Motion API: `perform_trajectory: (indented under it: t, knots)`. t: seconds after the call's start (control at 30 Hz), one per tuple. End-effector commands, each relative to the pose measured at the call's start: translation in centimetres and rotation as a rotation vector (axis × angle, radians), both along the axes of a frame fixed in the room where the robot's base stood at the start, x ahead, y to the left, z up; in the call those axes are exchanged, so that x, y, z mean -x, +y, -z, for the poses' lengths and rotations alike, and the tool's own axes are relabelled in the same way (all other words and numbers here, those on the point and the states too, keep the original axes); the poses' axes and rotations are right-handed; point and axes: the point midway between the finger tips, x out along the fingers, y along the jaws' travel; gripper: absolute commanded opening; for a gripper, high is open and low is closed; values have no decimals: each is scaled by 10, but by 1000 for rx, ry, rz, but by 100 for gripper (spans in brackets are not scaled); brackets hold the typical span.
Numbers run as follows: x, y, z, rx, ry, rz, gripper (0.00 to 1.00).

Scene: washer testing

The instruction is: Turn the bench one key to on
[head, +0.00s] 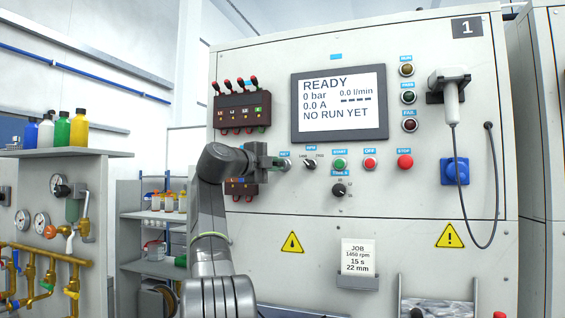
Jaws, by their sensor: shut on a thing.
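The bench one panel (300,60) is a pale grey cabinet marked 1. My gripper (279,162) is at the key switch (287,164), left of the black selector knob. It is shut on the key, of which little shows. The fingers hide most of the key, so I cannot tell its angle. The screen (338,107) is lit and reads READY, 0 bar, 0.0 A and 0.0 l/min.
Right of the key are the selector knob (310,164), the green start button (340,164), a red off button (370,163) and the red stop button (404,162). A terminal block (242,110) with red-tipped plugs sits above my gripper. A shelf with bottles (79,128) stands at left.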

Motion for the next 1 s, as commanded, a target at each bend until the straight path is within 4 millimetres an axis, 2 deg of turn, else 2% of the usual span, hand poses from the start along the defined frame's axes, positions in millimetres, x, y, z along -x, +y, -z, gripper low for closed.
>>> perform_trajectory:
  t: [0.2,0.23,0.33,0.37,0.73,0.87,1.0]
  knots:
    - [0,0,0,-28,-13,0,0]
    - [0,0,0,-27,-12,0,13]
    - [0,0,0,-26,-12,0,33]
    - [0,0,0,-26,-12,0,36]
    - [4,4,1,-25,-12,-1,36]
    - [18,18,3,-27,-12,-3,36]
    - [41,40,4,-26,-13,-5,36]
